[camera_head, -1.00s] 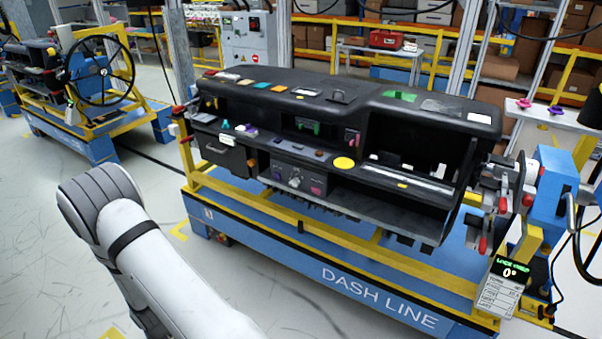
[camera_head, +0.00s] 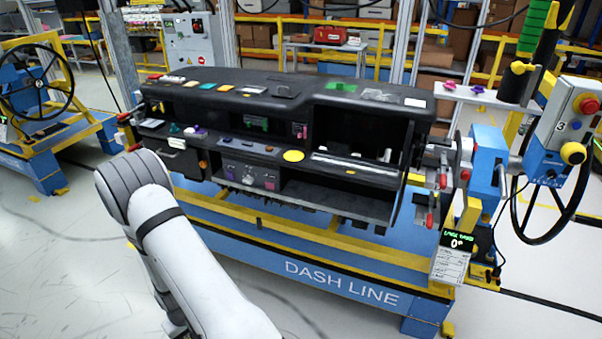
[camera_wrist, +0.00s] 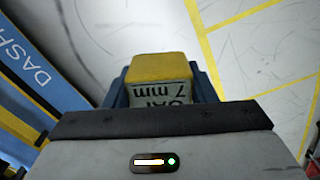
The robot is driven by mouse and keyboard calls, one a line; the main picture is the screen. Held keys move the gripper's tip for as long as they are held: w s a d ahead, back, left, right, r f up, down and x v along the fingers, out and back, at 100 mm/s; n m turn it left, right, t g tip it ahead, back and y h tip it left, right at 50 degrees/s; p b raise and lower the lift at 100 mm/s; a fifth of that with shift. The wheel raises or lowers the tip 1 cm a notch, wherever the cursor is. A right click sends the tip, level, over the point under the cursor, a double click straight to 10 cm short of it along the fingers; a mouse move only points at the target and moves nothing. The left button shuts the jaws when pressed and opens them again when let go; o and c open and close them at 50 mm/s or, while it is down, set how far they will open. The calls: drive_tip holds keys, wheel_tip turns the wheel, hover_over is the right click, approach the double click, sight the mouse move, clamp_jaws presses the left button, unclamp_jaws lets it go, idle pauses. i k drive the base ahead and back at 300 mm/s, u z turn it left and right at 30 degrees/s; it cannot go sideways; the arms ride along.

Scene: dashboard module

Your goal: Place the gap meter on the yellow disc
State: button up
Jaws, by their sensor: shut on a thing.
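The gap meter (camera_wrist: 160,68) is a small block with a yellow end and a pale face lettered "7 mm". In the wrist view my gripper (camera_wrist: 162,88) is shut on it, with a blue finger on each side. Pale floor shows behind it, clear of the cart. The yellow disc (camera_head: 293,156) lies flat on the dashboard's middle ledge, left of a long pale strip. Nothing covers the disc. My gripper and the gap meter do not show in the head view, where only my arm links appear at the lower left.
The black dashboard module (camera_head: 270,98) stands on a blue and yellow cart (camera_head: 262,245), with small parts along its ledges and open bays below. Red-handled clamps (camera_head: 437,195) stand at its right end. A steering wheel (camera_head: 548,205) is farther right. Floor at the left is clear.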

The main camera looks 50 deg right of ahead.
sight(295, 156)
drive_tip(key=u, duration=2)
drive_tip(key=i, duration=0.1)
drive_tip(key=z, duration=3.35)
drive_tip(key=i, duration=1)
drive_tip(key=u, duration=0.1)
